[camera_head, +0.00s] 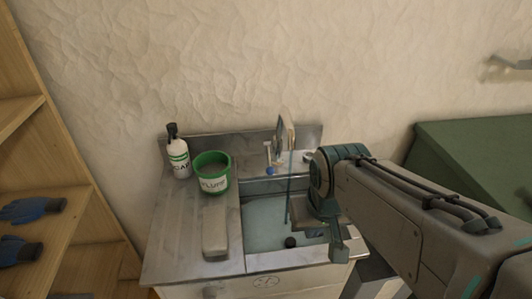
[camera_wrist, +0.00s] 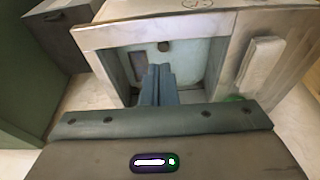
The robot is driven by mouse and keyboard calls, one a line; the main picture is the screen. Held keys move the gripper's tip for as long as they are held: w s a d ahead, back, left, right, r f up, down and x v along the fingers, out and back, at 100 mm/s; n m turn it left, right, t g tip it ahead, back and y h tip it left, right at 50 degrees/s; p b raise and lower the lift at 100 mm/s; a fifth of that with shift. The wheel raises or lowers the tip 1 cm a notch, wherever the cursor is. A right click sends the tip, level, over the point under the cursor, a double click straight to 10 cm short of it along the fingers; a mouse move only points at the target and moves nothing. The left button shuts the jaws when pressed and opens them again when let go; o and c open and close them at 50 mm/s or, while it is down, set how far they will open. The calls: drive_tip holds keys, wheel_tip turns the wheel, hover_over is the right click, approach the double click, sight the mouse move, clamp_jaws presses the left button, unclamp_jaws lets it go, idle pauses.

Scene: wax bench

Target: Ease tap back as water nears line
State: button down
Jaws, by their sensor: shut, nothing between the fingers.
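The sink basin (camera_head: 262,258) is set in a metal top and holds pale bluish water (camera_head: 265,215). The tap (camera_head: 268,155) stands at its back edge, with a small blue part (camera_head: 270,170) low on it. A thin bluish upright streak (camera_head: 288,200) shows in front of the tap; I cannot tell if it is running water. My gripper (camera_head: 338,250) hangs over the right side of the basin, apart from the tap. In the wrist view its fingers (camera_wrist: 158,72) are together and empty above the basin. No fill line can be made out.
On the left of the top stand a soap bottle (camera_head: 177,155), a green tub (camera_head: 213,175) and a grey block (camera_head: 215,238). A wooden shelf (camera_head: 75,215) with blue gloves (camera_head: 30,210) is far left. A green-covered bench (camera_head: 475,150) is at right.

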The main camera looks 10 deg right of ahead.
drive_tip(key=c, duration=2.1)
unclamp_jaws()
drive_tip(key=shift+c, duration=0.2)
drive_tip(key=o, duration=0.6)
drive_tip(key=shift+w+d, duration=0.1)
drive_tip(key=shift+c, duration=0.2)
drive_tip(key=shift+o, duration=0.4)
drive_tip(key=w+d+f+t+b, duration=0.1)
drive_tip(key=w+d+f+t, duration=0.2)
drive_tip(key=w, duration=0.4)
drive_tip(key=w+d+f+t+h+b, duration=0.1)
drive_tip(key=w+d+f+t+b, duration=0.1)
drive_tip(key=w, duration=0.6)
drive_tip(key=shift+w+d+f+m+t, duration=0.2)
drive_tip(key=shift+d+f+m+t, duration=0.2)
drive_tip(key=shift+d+f+t, duration=0.15)
drive_tip(key=n+t+y+b, duration=0.1)
drive_tip(key=t+y+b, duration=0.3)
drive_tip(key=t+y, duration=0.45)
approach(270, 163)
drive_tip(key=shift+g, duration=0.5)
drive_tip(key=x, duration=0.3)
drive_tip(key=p+x, duration=0.1)
drive_tip(key=x, duration=0.3)
drive_tip(key=p+x, duration=0.1)
drive_tip(key=x, duration=0.2)
drive_tip(key=shift+w+r, duration=0.3)
